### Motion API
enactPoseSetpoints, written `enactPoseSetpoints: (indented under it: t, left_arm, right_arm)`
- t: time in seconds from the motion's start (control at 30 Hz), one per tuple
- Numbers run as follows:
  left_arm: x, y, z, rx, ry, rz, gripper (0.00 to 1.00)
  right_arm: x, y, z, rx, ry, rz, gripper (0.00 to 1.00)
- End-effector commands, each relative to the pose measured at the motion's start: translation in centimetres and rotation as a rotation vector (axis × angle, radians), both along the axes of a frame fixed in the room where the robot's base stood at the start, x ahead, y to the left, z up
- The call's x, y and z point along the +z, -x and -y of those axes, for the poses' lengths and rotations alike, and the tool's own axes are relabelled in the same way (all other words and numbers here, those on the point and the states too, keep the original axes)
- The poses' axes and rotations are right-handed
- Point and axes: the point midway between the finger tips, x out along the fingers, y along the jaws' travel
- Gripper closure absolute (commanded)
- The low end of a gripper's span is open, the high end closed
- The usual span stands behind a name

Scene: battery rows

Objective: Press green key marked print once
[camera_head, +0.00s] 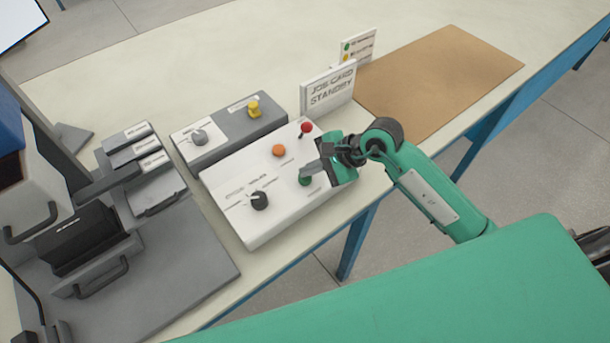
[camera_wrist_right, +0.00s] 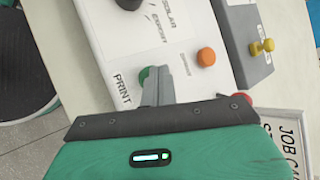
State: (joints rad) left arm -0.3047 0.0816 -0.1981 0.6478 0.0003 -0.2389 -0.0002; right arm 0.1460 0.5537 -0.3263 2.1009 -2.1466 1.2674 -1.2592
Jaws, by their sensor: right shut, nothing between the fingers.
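The green key (camera_head: 305,180) sits on the white control box (camera_head: 241,196), near the box's front right side. In the right wrist view the green key (camera_wrist_right: 144,76) is partly hidden behind my fingers, beside the printed word PRINT. My right gripper (camera_head: 307,171) is shut and empty, its fingertips right at the green key. In the right wrist view the fingertips (camera_wrist_right: 158,72) overlap the key's edge; I cannot tell whether they touch it. My left gripper is not in view.
An orange button (camera_head: 278,150), a red-topped switch (camera_head: 305,128) and a black knob (camera_head: 259,200) share the white box. A grey box with a yellow control (camera_head: 253,108) stands behind. A brown mat (camera_head: 440,80) lies right.

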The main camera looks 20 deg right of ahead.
Motion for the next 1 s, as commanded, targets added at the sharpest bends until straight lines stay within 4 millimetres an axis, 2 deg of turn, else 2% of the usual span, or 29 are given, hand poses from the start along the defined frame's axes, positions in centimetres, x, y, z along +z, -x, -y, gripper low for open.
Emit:
enactPoseSetpoints:
  t: [1.0]
  left_arm:
    - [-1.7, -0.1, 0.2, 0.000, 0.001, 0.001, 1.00]
  right_arm:
    - [-1.4, 0.0, 0.0, -0.001, 0.001, 0.000, 1.00]
